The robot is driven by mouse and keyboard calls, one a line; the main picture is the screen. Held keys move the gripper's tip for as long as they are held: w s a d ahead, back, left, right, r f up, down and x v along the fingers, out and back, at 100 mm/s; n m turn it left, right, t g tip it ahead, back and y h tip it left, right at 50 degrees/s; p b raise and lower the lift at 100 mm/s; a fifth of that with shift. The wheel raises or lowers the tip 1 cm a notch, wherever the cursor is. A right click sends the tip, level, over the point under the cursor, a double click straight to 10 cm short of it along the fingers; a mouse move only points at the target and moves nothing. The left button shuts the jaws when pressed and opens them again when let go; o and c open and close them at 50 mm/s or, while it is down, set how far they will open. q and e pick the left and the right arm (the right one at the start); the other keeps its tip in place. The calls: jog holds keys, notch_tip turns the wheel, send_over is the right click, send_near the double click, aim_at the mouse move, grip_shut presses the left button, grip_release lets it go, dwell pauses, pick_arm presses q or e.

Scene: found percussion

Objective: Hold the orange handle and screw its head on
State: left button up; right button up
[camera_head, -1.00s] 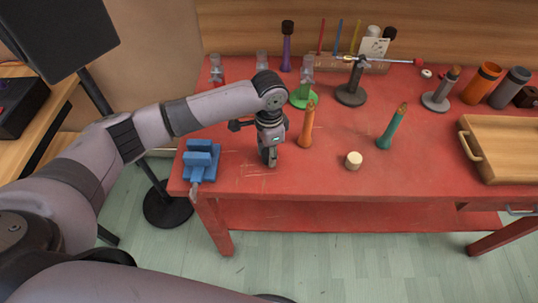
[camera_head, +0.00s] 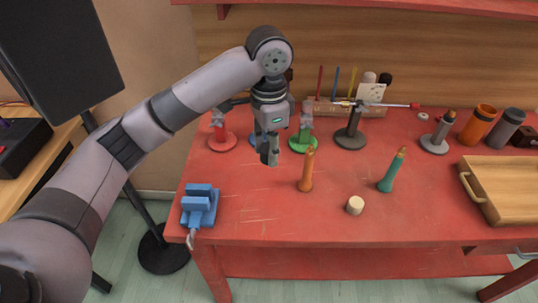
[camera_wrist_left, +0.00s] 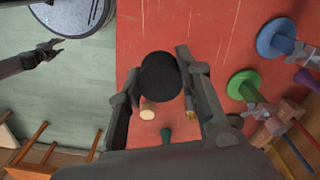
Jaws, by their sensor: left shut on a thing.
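The orange handle (camera_head: 306,172) stands upright on the red table, its threaded tip bare. My left gripper (camera_head: 270,154) is above the table, to the left of it and apart from it. In the left wrist view my left gripper (camera_wrist_left: 157,82) is shut on a round black head (camera_wrist_left: 160,76); in the head view it is hard to make out. The orange handle shows only partly there, beside a finger (camera_wrist_left: 190,125). My right gripper (camera_wrist_left: 45,54) shows small over the floor in the left wrist view, its fingers seemingly apart.
A teal handle (camera_head: 391,171) and a cream head (camera_head: 355,205) stand to the right. A blue vise (camera_head: 199,206) sits at the table's left edge. Red (camera_head: 221,138) and green (camera_head: 303,141) stands are behind. A wooden tray (camera_head: 508,190) is at right. The front middle is clear.

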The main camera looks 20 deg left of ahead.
dwell(0.3)
pick_arm(q)
jog(key=shift+s+a+f, duration=0.15)
jog(key=shift+s, duration=0.05)
jog(key=s+a+f+n, duration=0.2)
jog(key=s+n, duration=0.3)
jog(key=s, duration=0.1)
jog(key=s+a+f+n, duration=0.1)
jog(key=s+f+n, duration=0.2)
jog(key=s+n, duration=0.2)
jog(key=s, duration=0.2)
jog(key=shift+s+a+f, duration=0.25)
jog(key=shift+s+a, duration=0.05)
jog(key=shift+a, duration=0.05)
pick_arm(e)
jog(key=shift+a, duration=0.1)
jog(key=shift+c, duration=0.8)
